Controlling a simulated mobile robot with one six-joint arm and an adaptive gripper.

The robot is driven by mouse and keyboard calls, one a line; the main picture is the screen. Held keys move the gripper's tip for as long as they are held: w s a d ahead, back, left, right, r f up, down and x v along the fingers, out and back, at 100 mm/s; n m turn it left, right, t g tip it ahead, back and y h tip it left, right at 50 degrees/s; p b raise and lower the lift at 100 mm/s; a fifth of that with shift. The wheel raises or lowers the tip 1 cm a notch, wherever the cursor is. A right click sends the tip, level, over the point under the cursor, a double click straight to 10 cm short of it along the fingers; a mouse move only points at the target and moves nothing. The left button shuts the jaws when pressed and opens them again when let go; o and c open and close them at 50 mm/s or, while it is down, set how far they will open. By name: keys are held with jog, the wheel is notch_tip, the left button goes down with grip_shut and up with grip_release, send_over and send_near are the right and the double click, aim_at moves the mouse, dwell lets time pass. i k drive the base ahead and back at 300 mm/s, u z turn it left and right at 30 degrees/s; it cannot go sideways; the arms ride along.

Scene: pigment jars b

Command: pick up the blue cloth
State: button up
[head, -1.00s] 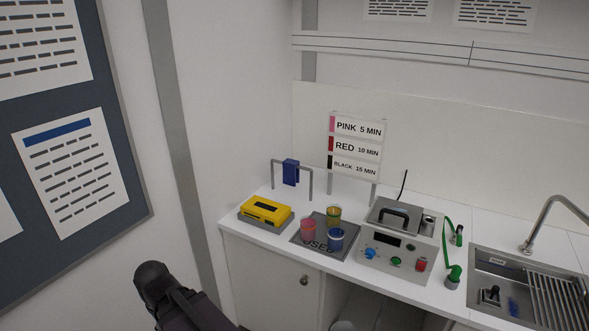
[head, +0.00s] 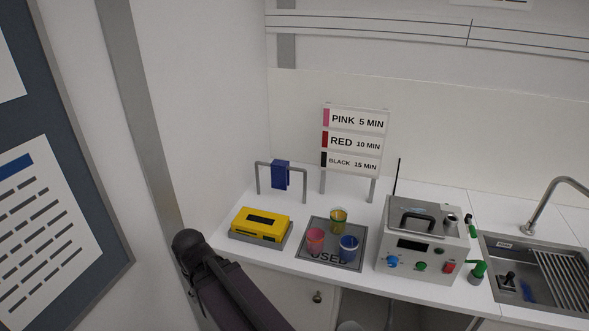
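The blue cloth (head: 281,174) hangs folded over the top bar of a small grey metal rail (head: 304,187) at the back left of the white counter. It hangs clear above the counter, near the left wall. My arm comes up from the bottom of the head view, left of the counter's front edge, and is well apart from the cloth. My gripper is not in view.
A yellow box (head: 261,223) on a grey base stands in front of the rail. Right of it are a grey mat (head: 346,264) with three coloured jars, a grey machine (head: 423,240) and a sink (head: 498,245). A sign (head: 354,141) stands behind.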

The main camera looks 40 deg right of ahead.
aim_at(280, 175)
jog(key=z, duration=0.65)
jog(key=i, duration=0.9)
jog(key=z, duration=0.5)
